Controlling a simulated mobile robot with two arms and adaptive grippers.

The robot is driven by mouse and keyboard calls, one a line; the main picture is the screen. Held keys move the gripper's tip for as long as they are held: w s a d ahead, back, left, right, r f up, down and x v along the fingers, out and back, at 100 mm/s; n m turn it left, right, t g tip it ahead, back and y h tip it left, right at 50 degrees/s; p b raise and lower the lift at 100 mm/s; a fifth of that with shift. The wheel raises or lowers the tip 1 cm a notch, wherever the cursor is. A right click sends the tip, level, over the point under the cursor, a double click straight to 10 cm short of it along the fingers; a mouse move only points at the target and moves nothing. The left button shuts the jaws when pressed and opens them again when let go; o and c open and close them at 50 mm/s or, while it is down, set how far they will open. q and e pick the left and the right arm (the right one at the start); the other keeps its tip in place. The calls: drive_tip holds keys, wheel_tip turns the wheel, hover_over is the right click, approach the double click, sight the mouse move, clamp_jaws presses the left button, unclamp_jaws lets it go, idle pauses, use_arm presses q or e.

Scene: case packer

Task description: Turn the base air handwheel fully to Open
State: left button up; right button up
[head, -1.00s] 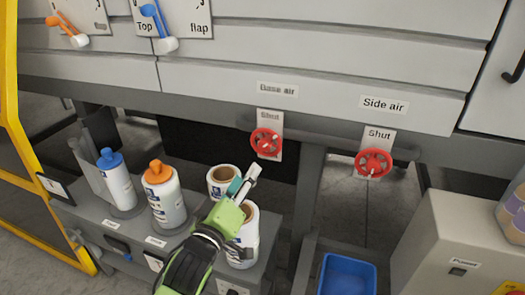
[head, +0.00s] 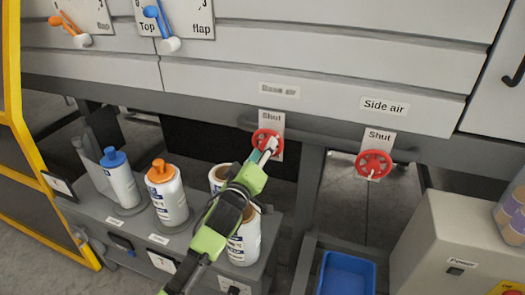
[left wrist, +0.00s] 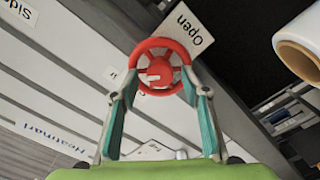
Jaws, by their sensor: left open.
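The red base air handwheel (head: 261,136) sits on a pale plate marked "Shut" above it, under the "Base air" label (head: 279,90). My left gripper (head: 268,148) is at the handwheel and partly covers it in the head view. In the left wrist view the red handwheel (left wrist: 160,66) lies between and just beyond the tips of the open gripper (left wrist: 156,92). A plate end marked "Open" (left wrist: 184,30) shows beyond the wheel there. I cannot tell whether the fingers touch the rim. My right gripper is not in view.
The red side air handwheel (head: 373,164) is to the right, under its own "Shut" plate. A blue bin (head: 346,276) and a power box (head: 458,240) are lower right.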

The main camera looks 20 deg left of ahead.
use_arm(q)
drive_tip(key=shift+c, duration=0.2)
drive_tip(key=c, duration=1)
drive_tip(key=shift+c, duration=0.2)
